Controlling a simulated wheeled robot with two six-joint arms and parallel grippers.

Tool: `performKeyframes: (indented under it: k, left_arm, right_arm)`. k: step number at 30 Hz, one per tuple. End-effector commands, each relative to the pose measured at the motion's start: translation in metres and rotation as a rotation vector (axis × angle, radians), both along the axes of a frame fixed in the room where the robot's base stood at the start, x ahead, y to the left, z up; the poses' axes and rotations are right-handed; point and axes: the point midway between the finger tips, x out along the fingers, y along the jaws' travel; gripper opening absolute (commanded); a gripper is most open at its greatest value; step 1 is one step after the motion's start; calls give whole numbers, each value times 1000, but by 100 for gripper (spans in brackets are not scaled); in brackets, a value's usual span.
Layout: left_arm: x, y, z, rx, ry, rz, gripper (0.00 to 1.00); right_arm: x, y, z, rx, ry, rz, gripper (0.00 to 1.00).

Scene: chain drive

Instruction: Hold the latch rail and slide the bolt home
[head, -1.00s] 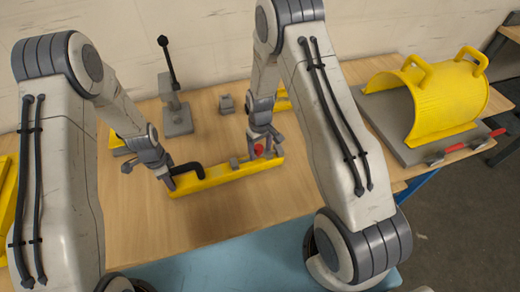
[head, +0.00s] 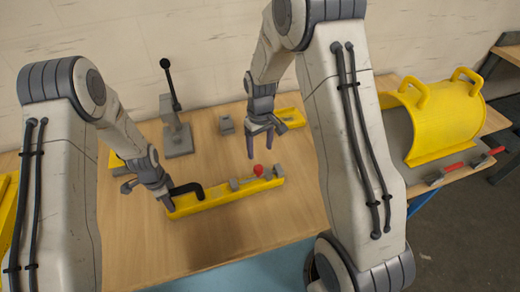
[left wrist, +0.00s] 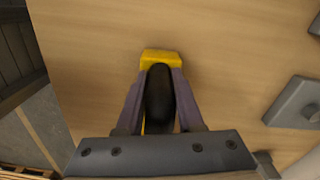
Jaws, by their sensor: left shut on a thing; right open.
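The latch rail (head: 215,201) is a yellow bar lying on the wooden table, with a black bent handle (head: 187,189) at its left end. The grey bolt (head: 246,181) with a red knob (head: 258,170) lies along the rail's right half. My left gripper (head: 166,197) is shut on the latch rail at its left end. In the left wrist view its fingers flank the black handle (left wrist: 159,92) and the yellow rail end (left wrist: 161,57); the exact contact is hidden. My right gripper (head: 265,147) is open and empty, raised clear of the rail near the red knob.
A grey stand with a black lever (head: 177,125) is behind the rail. A small grey block (head: 226,125) and a yellow part (head: 290,118) lie at the back. A yellow curved cover (head: 432,120) sits at the right. The table in front of the rail is clear.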

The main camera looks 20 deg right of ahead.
Motion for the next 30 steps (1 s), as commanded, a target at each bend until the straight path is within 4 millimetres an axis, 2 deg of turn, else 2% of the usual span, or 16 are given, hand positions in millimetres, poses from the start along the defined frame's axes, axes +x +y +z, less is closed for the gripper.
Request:
performKeyframes:
  k: [5,6,8,17,20,23,30]
  left_arm:
    - [1,0,0,0,-2,3,0]
    - [1,0,0,0,-2,3,52]
    - [1,0,0,0,-2,3,71]
    - [1,0,1,-1,-1,1,71]
    - [1,0,7,0,-3,1,71]
    - [1,0,21,-1,-4,1,71]
    - [2,0,72,-1,-8,2,71]
  right_arm:
    - [0,0,0,0,0,0,71]
    - [0,0,0,0,0,0,71]
    - [0,0,0,0,0,0,71]
    - [0,0,0,0,0,0,71]
    - [0,0,0,0,0,0,71]
    - [0,0,0,0,0,0,71]
    - [0,0,-1,0,0,0,71]
